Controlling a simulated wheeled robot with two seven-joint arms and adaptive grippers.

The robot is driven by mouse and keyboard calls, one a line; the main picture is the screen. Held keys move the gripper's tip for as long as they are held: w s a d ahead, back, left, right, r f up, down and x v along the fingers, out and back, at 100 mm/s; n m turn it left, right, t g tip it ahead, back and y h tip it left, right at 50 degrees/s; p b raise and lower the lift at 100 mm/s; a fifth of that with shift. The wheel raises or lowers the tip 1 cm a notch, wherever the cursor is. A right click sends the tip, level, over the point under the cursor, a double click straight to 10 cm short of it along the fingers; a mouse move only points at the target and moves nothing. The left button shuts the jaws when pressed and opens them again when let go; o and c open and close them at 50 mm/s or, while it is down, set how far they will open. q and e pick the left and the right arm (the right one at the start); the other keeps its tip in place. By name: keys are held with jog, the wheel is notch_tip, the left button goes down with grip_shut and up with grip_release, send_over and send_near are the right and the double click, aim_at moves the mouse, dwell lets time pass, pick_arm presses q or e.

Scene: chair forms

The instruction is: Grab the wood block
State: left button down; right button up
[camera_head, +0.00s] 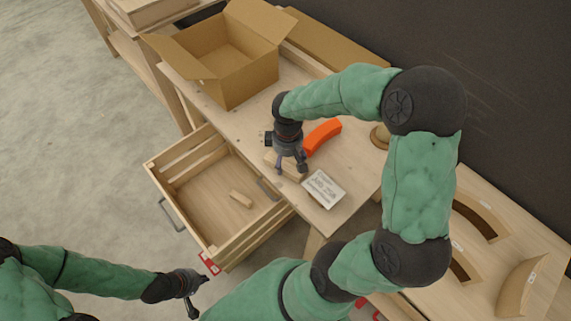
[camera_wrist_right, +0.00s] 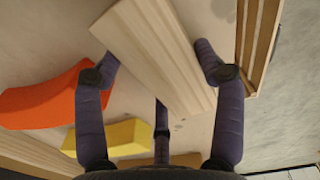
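A pale grooved wood block (camera_wrist_right: 155,50) lies on the wooden table under my right gripper. In the head view only parts of the wood block (camera_head: 293,174) show, as the gripper hides the rest. My right gripper (camera_head: 288,170) points down over it. In the right wrist view the fingers of the right gripper (camera_wrist_right: 160,75) are spread, with the block between them; whether they touch it I cannot tell. A small wooden piece (camera_head: 241,199) lies in the open drawer. My left gripper (camera_head: 201,294) is low at the left, empty, with its fingers apart.
An orange curved piece (camera_head: 322,135) lies beside the right gripper, with a yellow piece (camera_wrist_right: 115,138) near it. A white labelled box (camera_head: 323,188) sits at the table's front edge. An open cardboard box (camera_head: 228,60) stands behind. The slatted drawer (camera_head: 190,160) juts out in front.

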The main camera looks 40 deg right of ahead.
jog(key=c, duration=0.3)
